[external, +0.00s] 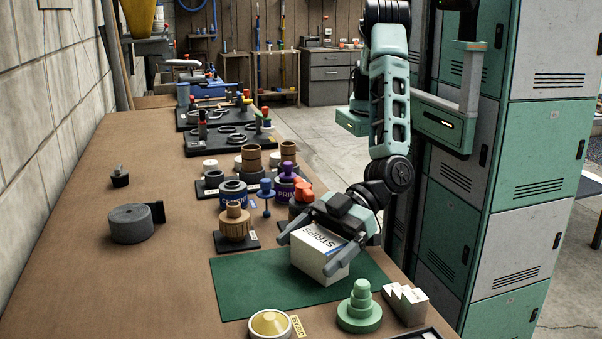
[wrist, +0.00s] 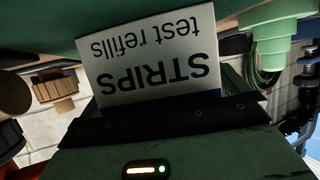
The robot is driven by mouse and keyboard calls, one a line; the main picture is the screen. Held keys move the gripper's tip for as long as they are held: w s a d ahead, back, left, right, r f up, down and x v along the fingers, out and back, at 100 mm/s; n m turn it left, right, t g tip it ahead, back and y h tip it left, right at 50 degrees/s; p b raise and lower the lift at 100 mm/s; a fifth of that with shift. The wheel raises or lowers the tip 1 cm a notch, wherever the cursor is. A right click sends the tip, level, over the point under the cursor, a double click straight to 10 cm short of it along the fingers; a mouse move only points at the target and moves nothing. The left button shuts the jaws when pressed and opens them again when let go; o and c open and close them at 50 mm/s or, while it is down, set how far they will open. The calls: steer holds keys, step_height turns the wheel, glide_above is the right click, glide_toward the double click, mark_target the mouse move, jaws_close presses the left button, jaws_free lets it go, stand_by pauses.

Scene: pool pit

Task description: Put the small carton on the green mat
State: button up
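The small carton (external: 321,248) is a white box lettered "STRIPS" on the upward face, with a blue patch near one edge. It is over the green mat (external: 240,284) and looks to rest on it, though its underside is hidden. My gripper (external: 307,257) is down around the carton, one finger along each side. In the wrist view the carton (wrist: 150,60) fills the middle, its lettering upside down, close to the gripper's dark palm. A finger shows at its right; whether both fingers touch the carton is not clear.
A green stepped stack (external: 360,308), white stepped blocks (external: 405,303) and a yellow-topped tin (external: 270,325) stand by the mat's front edge. A wooden pot (external: 235,224) and several jars stand behind. A grey roll (external: 131,224) is at left; the bench's left front is clear.

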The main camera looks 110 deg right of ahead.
steer(key=shift+r, duration=0.15)
steer(key=b+v, duration=0.1)
steer(key=v, duration=1.1)
steer(key=shift+r, duration=0.15)
